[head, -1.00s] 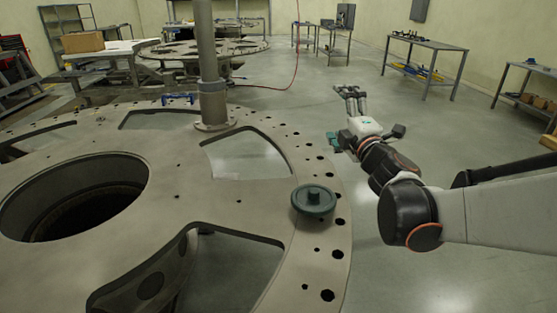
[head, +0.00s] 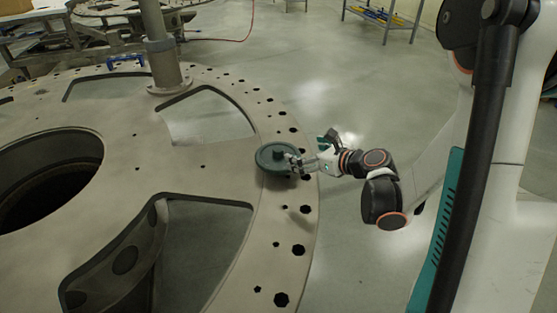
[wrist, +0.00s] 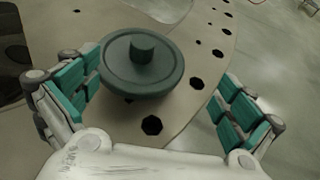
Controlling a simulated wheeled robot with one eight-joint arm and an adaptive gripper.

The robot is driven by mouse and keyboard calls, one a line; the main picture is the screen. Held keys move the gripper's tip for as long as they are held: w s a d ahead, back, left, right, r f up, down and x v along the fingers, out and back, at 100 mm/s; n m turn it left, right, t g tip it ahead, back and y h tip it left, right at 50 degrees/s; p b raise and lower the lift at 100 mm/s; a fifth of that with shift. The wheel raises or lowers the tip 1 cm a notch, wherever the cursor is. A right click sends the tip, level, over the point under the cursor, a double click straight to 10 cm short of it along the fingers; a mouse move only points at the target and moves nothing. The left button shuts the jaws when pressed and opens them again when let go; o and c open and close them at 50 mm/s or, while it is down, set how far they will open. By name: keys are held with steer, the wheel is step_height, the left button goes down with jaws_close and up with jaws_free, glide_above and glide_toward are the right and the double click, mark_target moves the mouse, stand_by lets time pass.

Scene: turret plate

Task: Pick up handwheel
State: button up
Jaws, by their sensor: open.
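The handwheel (head: 277,156) is a dark green disc with a short round hub on top. It lies flat near the outer rim of the large metal turret plate (head: 215,185). My gripper (head: 298,165) is at the right side of the handwheel in the head view. In the wrist view the handwheel (wrist: 142,62) lies ahead, between and a little beyond the two open teal-padded fingers of my gripper (wrist: 155,97). A gap shows between the handwheel and the right finger. Whether the left finger touches it is hard to tell.
A vertical post (head: 158,45) stands on the plate behind the handwheel. Cut-out windows and rim holes open the plate around it. A blue clamp (head: 125,61) sits at the far edge. Open floor (head: 365,95) lies right of the plate.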

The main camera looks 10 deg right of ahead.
mark_target(290, 147)
steer(key=b+x, duration=0.2)
steer(key=x, duration=0.5)
steer(key=shift+w+a+r, duration=0.1)
steer(key=shift+w+a, duration=0.05)
steer(key=shift+w, duration=0.1)
steer(key=shift+r, duration=0.1)
steer(key=shift+s, duration=0.15)
jaws_close()
